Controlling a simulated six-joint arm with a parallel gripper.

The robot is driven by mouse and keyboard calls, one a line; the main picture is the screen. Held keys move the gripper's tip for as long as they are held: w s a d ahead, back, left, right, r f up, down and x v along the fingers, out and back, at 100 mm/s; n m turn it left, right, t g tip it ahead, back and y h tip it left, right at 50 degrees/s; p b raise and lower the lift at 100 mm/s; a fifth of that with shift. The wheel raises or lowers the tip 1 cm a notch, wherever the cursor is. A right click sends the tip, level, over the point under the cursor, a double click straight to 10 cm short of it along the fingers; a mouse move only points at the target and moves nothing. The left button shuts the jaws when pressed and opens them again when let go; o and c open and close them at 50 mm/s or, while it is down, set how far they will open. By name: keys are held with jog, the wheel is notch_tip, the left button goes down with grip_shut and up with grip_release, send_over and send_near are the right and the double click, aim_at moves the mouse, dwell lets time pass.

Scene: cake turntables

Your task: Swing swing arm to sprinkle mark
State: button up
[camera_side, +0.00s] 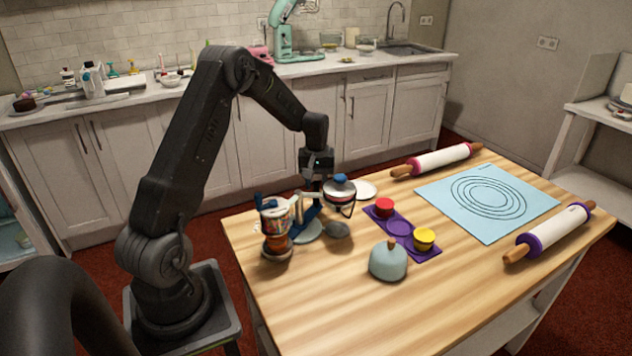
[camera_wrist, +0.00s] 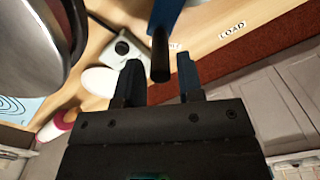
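My gripper (camera_side: 317,181) points down over the near left part of the table. In the wrist view its two fingers (camera_wrist: 160,75) are apart, with a dark-tipped blue bar (camera_wrist: 166,30) showing between them. Gaps show on both sides of the bar's tip; I cannot tell whether it lies between the fingers in depth. The bar seems to belong to the swing arm, whose blue stand (camera_side: 308,215) is partly hidden below my gripper. A round metal container with a blue knob (camera_side: 340,187) is just right of my gripper. The word LOAD (camera_wrist: 232,30) shows on the table; no sprinkle mark is readable.
A sprinkle-filled jar (camera_side: 275,218) stands left of my gripper. A purple tray (camera_side: 399,229) holds red and yellow cups. A grey-blue dome (camera_side: 388,261) stands in front. A blue mat (camera_side: 487,200) and two rolling pins (camera_side: 437,160) lie to the right. The table's front is clear.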

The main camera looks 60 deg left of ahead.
jog(key=shift+o, duration=0.8)
jog(key=shift+r, duration=3.5)
